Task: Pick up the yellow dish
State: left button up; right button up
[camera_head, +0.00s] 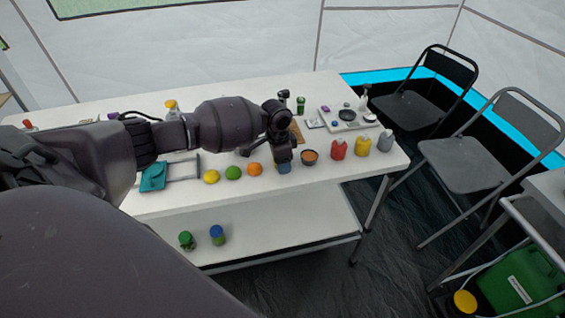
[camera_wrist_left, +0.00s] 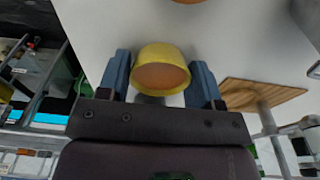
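The yellow dish (camera_wrist_left: 162,57) shows in the left wrist view, a small round bowl with an orange-brown inside. It sits between the two blue fingers of my left gripper (camera_wrist_left: 160,82), with a finger close on each side. I cannot tell whether the fingers touch it. In the head view my left gripper (camera_head: 284,167) reaches down at the table's front part, and the yellow dish is not visible there, probably hidden behind the gripper. My right gripper is not in view.
An orange (camera_head: 255,169) is left. A wooden board (camera_wrist_left: 262,95) and a tray (camera_head: 349,124) lie behind.

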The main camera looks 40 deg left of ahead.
pick_arm(q)
jog(key=shift+c, duration=1)
jog(key=shift+w+r+p, duration=0.1)
jog(key=shift+r+p, duration=0.5)
jog(key=shift+r, duration=0.5)
notch_tip(320, 180, up, 2)
jog(key=shift+p, duration=0.65)
notch_tip(320, 180, up, 2)
jog(key=shift+p, duration=0.7)
notch_tip(320, 180, up, 2)
jog(key=shift+p, duration=0.7)
jog(key=shift+r+p, duration=0.4)
jog(key=shift+r, duration=0.1)
jog(key=shift+f, duration=0.1)
